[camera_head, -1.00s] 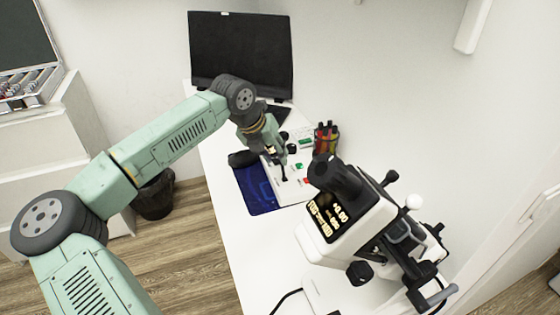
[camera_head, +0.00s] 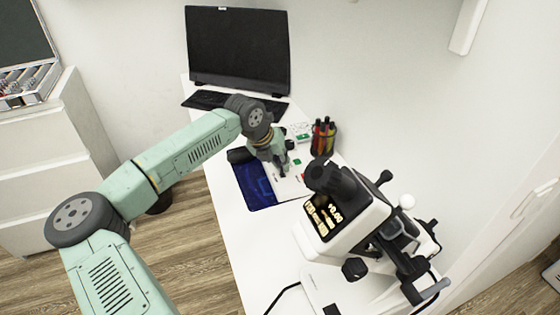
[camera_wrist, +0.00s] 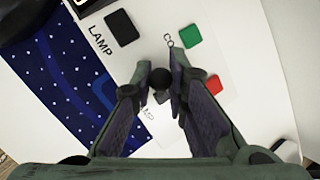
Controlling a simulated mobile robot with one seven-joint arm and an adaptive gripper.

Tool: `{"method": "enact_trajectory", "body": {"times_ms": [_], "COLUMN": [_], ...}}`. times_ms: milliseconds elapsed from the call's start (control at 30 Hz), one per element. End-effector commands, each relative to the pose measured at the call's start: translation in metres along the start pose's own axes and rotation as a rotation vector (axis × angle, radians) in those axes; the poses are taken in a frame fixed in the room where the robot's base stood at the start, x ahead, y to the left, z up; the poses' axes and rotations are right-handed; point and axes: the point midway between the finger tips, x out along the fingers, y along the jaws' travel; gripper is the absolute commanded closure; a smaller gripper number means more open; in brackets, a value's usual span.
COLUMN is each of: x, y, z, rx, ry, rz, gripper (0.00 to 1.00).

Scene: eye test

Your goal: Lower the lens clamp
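The lens meter (camera_head: 340,226) is a white device with a black eyepiece and a lit display reading +0.00, at the right in the head view. A white panel (camera_head: 296,188) lies behind it on the table. In the wrist view a lever with a round black knob (camera_wrist: 161,77) stands on this panel beside a half-hidden label ending in "MP". My gripper (camera_wrist: 161,70) points down at the panel, with the knob between its fingertips. The gap is narrow, and I cannot tell if the fingers touch the knob. The lever's lower part is mostly hidden.
The panel has a black switch (camera_wrist: 121,27) by "LAMP", a green button (camera_wrist: 190,36) and a red button (camera_wrist: 214,86). A blue mat (camera_head: 255,186) lies left of it. A pen holder (camera_head: 322,139) and a monitor (camera_head: 238,50) stand behind.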

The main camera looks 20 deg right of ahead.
Motion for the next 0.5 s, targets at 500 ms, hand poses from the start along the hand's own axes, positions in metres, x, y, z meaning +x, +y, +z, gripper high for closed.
{"method": "enact_trajectory", "body": {"times_ms": [500], "x": [0.0001], "y": [0.0003], "z": [-0.0003], "rx": [0.001], "ry": [-0.002], "rz": [0.001], "gripper": [1.0]}}
